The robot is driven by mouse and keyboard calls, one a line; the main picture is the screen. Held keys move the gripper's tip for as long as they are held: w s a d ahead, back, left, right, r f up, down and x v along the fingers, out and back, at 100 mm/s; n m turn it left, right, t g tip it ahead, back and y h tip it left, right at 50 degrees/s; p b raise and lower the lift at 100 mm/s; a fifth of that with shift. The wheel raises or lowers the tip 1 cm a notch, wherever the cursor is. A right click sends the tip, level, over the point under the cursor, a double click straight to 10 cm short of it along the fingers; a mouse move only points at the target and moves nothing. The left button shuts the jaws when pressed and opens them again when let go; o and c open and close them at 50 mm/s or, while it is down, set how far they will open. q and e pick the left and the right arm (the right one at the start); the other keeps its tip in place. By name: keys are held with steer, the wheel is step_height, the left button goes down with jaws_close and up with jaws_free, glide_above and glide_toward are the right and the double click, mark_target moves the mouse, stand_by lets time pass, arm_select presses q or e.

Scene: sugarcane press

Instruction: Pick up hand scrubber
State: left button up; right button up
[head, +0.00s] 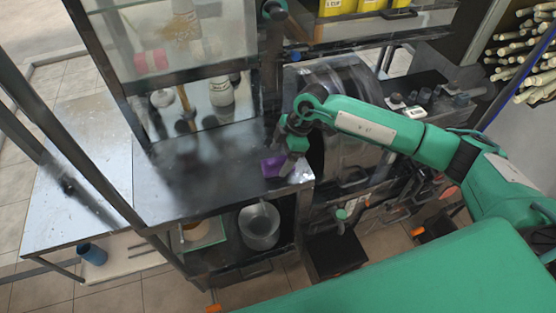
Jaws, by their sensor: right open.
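A purple block (271,167), which looks like the hand scrubber, lies on the dark metal counter (215,165) near its right corner. My right gripper (289,160) is right at the purple block, over its right side, and partly hides it. The gripper is open. I cannot tell whether its fingers touch the block. My left gripper is not in the head view.
A glass cabinet (200,55) with bottles stands at the back of the counter. A round metal drum (340,90) stands right of the corner. A metal pot (259,225) sits on the shelf below. The counter's left part is bare.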

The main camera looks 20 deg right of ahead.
mark_target(278, 158)
steer(key=shift+x, duration=1.1)
steer(key=c, duration=1.1)
steer(key=shift+r, duration=0.15)
steer(key=shift+r+b, duration=2.65)
steer(key=shift+r, duration=7.25)
steer(key=o, duration=0.4)
steer(key=shift+c, duration=1.4)
